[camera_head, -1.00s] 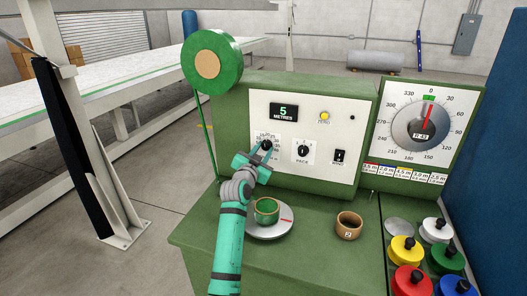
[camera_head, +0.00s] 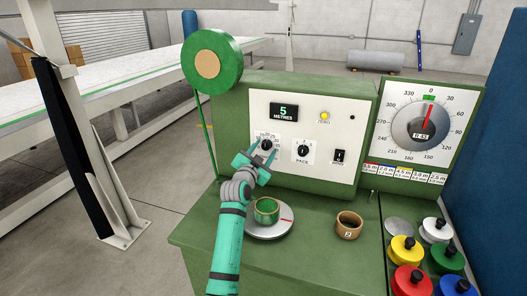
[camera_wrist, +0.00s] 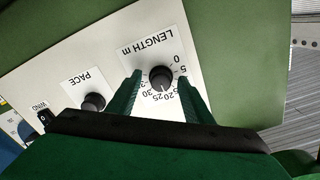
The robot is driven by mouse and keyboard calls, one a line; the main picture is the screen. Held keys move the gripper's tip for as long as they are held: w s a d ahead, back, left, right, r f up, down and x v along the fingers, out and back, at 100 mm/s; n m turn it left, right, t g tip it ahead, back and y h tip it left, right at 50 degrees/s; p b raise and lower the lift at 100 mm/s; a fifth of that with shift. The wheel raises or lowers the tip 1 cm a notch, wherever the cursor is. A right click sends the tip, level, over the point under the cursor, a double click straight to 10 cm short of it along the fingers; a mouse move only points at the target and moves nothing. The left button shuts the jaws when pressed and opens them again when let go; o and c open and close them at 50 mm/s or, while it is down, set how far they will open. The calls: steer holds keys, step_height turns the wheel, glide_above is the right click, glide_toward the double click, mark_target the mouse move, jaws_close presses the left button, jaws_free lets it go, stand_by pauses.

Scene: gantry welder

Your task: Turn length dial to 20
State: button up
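The length dial (camera_head: 266,144) is a black knob on the white panel of the green machine, left of the pace dial. In the wrist view, the length dial (camera_wrist: 161,77) has a numbered scale, and a pale mark on it points roughly toward the 20 and 25 numerals; I cannot tell exactly which. The display (camera_head: 283,112) above reads 5 metres. My gripper (camera_head: 259,159) is open just in front of and below the knob. In the wrist view its two fingers appear on either side of the knob, with visible gaps; I see no contact.
The pace dial (camera_head: 303,150) and the wind switch (camera_head: 340,156) are to the right. A large round gauge (camera_head: 421,128) is further right.

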steer(key=shift+r, duration=0.1)
steer(key=v, duration=1)
steer(key=shift+s+a, duration=0.15)
steer(key=shift+s, duration=0.25)
